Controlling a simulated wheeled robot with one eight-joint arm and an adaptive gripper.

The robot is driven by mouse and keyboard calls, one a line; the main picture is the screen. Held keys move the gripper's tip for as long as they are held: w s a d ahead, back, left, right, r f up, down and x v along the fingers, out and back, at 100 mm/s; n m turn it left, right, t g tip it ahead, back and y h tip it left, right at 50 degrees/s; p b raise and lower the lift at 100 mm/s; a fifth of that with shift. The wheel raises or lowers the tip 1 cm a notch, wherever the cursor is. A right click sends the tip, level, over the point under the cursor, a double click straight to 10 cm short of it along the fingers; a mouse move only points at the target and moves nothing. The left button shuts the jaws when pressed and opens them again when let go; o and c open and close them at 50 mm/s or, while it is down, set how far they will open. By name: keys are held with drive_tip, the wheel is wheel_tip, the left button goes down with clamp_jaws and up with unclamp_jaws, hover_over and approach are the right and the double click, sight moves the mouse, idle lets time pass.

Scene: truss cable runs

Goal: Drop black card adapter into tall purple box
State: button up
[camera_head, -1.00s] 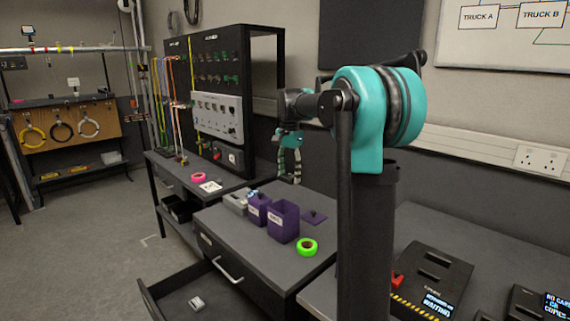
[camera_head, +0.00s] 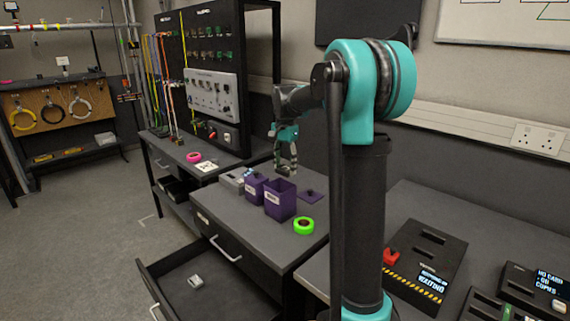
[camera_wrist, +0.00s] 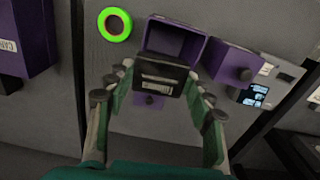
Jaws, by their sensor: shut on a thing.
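The tall purple box (camera_head: 279,206) stands open-topped and upright on the grey cabinet top. Its open mouth also shows in the wrist view (camera_wrist: 191,34). My gripper (camera_wrist: 157,82) is shut on the black card adapter (camera_wrist: 158,73), a dark block with a pale label. In the wrist view the adapter lies just below the box's mouth and overlaps its near edge; its height above the box cannot be told. In the head view my gripper (camera_head: 287,178) hangs close above and behind the box; the adapter is hard to make out there.
A smaller purple box (camera_head: 254,189) and a grey case (camera_head: 232,181) stand left of the tall box. A purple lid (camera_head: 312,195) lies to its right, green tape (camera_head: 303,226) in front. An open drawer (camera_head: 220,290) juts out below. A labelled purple container (camera_wrist: 22,38) shows in the wrist view.

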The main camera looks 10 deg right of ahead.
sight(285, 168)
drive_tip(key=o, duration=1.2)
wheel_tip(285, 168, up, 12)
